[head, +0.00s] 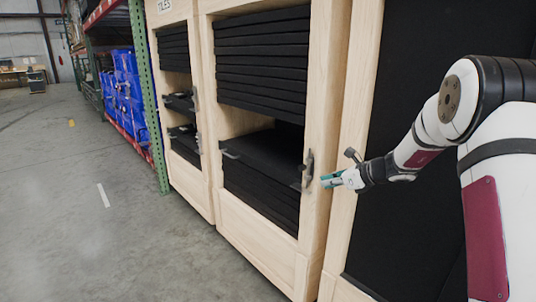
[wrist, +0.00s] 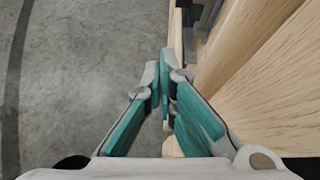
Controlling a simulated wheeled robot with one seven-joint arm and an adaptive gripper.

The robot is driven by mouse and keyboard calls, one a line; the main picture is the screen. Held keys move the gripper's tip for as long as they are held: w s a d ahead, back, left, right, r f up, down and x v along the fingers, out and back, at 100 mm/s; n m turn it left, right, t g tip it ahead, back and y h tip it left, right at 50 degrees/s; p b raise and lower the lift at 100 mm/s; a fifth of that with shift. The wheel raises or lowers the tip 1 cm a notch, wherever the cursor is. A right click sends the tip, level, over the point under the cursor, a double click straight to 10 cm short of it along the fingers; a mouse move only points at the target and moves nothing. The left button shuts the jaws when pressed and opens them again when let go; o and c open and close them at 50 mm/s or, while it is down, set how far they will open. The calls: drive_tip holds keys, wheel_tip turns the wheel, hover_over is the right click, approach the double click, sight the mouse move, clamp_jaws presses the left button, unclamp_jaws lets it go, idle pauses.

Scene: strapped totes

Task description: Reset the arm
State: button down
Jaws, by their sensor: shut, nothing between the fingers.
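My gripper (head: 330,180) is at the right of the head view, on the end of my outstretched arm. It is close in front of the wooden frame of a cabinet (head: 327,130), near a dark handle or latch (head: 308,170) on that frame. In the wrist view my gripper (wrist: 164,75) has its teal fingers together, with nothing between them. The pale wood (wrist: 265,60) is just right of the fingers there; whether they touch it I cannot tell.
The wooden cabinets hold stacked black tiles (head: 262,65). A green-posted rack (head: 147,95) with blue strapped totes (head: 125,90) stands farther back. Grey concrete floor (head: 70,200) is open on the left. A small yellow item (head: 71,123) lies on it.

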drive_tip(key=s+a+r+n+g+p, duration=0.1)
drive_tip(key=s+a+r+n+p, duration=0.1)
drive_tip(key=s+a+r+n, duration=0.45)
drive_tip(key=s+a+r+n+g+h+p, duration=0.1)
drive_tip(key=s+r+n+g+p, duration=0.15)
drive_tip(key=s+r, duration=0.55)
drive_tip(key=s+a+r+n+g+p, duration=0.1)
drive_tip(key=s+a+r+n, duration=0.4)
drive_tip(key=s, duration=0.6)
drive_tip(key=s+d+r+n+h+p, duration=0.1)
drive_tip(key=s+n, duration=0.6)
drive_tip(key=s, duration=0.7)
drive_tip(key=s+d+r+n+h+p, duration=0.1)
drive_tip(key=s+d+n+h+p, duration=0.3)
drive_tip(key=s, duration=1)
drive_tip(key=d+n+h, duration=0.1)
drive_tip(key=n, duration=0.1)
drive_tip(key=shift+s+r+n, duration=0.15)
drive_tip(key=shift+s+n, duration=0.1)
drive_tip(key=shift+n, duration=0.15)
drive_tip(key=shift+g, duration=0.25)
